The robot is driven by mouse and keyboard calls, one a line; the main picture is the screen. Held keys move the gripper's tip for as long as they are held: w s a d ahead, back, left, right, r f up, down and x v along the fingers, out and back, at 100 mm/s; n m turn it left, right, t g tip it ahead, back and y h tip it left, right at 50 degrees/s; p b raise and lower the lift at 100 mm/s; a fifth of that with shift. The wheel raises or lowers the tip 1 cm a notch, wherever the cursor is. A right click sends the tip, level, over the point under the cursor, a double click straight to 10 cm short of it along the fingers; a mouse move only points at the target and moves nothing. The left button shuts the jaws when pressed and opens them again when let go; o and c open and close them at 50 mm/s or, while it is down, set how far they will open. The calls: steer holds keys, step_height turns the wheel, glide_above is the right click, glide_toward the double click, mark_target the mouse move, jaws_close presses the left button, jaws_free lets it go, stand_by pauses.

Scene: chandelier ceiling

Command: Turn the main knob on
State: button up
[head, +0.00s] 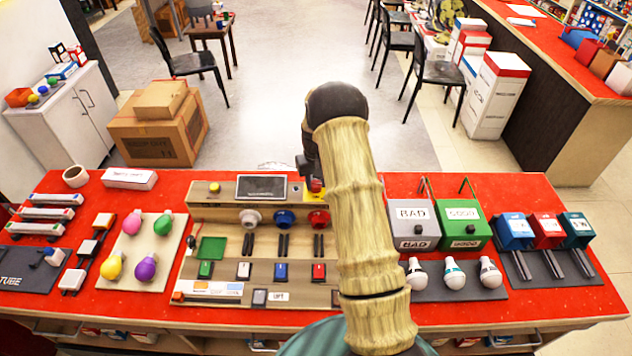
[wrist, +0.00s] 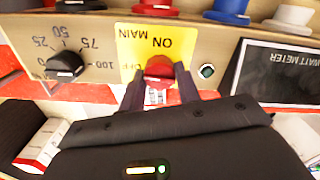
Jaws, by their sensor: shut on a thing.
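The main knob (wrist: 159,68) is red and sits on a yellow plate (wrist: 135,45) marked MAIN, ON and OFF, which appears upside down in the wrist view. My gripper (wrist: 160,80) has a dark finger on each side of the knob and is shut on it. Which mark the knob points at is hard to tell, as the fingers hide part of it. In the head view my gripper (head: 309,172) is at the top of the wooden test panel (head: 215,215), and my arm covers much of that area.
A black dial (wrist: 65,65) with numbers is on one side of the knob, and a small round light (wrist: 207,71) and a wattmeter (wrist: 280,72) on the other. Coloured sockets, GOOD (head: 463,222) and BAD (head: 412,222) boxes and several bulbs crowd the red table (head: 545,295).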

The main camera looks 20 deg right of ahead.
steer(key=m+b, duration=0.1)
steer(key=m, duration=0.3)
steer(key=shift+w+m, duration=0.15)
steer(key=shift+m, duration=0.25)
steer(key=m, duration=0.3)
steer(key=shift+r+m+b, duration=0.1)
steer(key=shift+m+b, duration=0.2)
steer(key=shift+b, duration=0.05)
steer(key=m, duration=0.4)
steer(key=shift+d+r+m, duration=0.1)
steer(key=shift+m, duration=0.2)
steer(key=m, duration=0.4)
steer(key=o, duration=0.8)
steer(key=shift+o, duration=0.8)
